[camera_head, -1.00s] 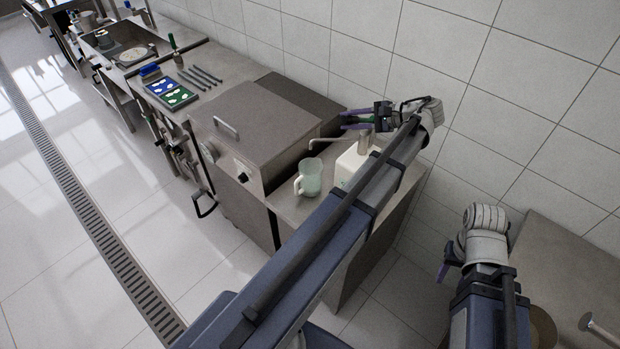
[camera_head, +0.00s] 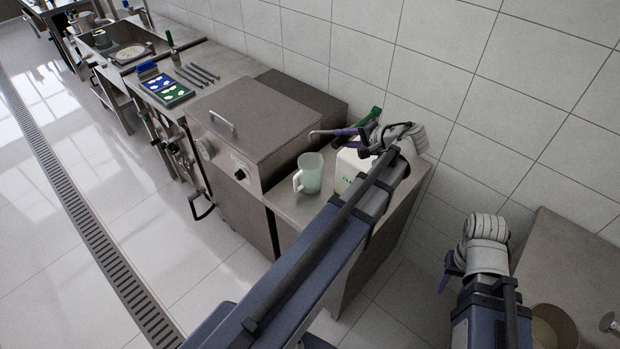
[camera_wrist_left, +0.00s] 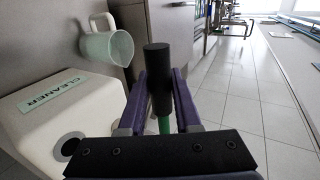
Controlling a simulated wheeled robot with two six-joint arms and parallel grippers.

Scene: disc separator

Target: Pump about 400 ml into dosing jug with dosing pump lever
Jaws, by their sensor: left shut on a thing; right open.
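The dosing jug (camera_head: 311,173), pale green and translucent with a white handle, stands upright on the steel counter beside the white cleaner canister (camera_head: 348,166). It also shows in the left wrist view (camera_wrist_left: 106,48). The pump's thin spout (camera_head: 322,133) reaches left above the jug. My left gripper (camera_head: 358,130) is above the canister; in the left wrist view its purple fingers (camera_wrist_left: 161,105) close around the dosing pump lever (camera_wrist_left: 158,75), a black cylinder with a green part below. The jug's fill level is unclear. My right gripper (camera_head: 447,277) is open, mostly hidden behind its wrist.
A steel machine with a lid (camera_head: 255,125) stands left of the jug. The tiled wall (camera_head: 460,60) is close behind the canister. Another steel table (camera_head: 575,260) with a round container (camera_head: 553,328) is at right.

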